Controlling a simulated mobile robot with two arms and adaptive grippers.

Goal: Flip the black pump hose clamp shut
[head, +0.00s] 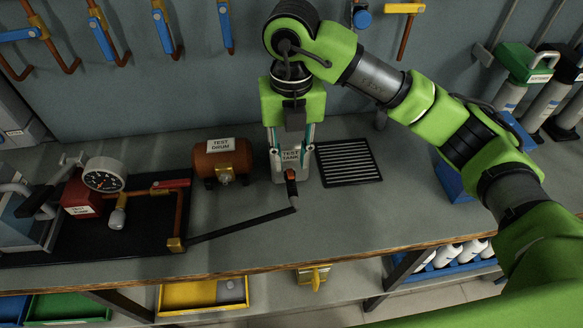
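A black hose (240,226) runs along the bench from a brass fitting beside the pump to the front of the white test tank (290,159). A small orange and black piece, which looks like the hose clamp (291,184), stands at the tank end of the hose; its exact position, open or shut, is too small to tell. My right gripper (291,140) points down over the tank from behind. Its fingers are spread apart at the tank's upper sides; whether they touch it is unclear. The pump (82,196) with its round gauge sits at the left. My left gripper is out of view.
A brown test drum (222,161) stands left of the tank, and a black grate (348,162) lies right of it. Tools hang on the back wall. Yellow (203,294) and green bins sit below the bench edge. The bench front right of the hose is clear.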

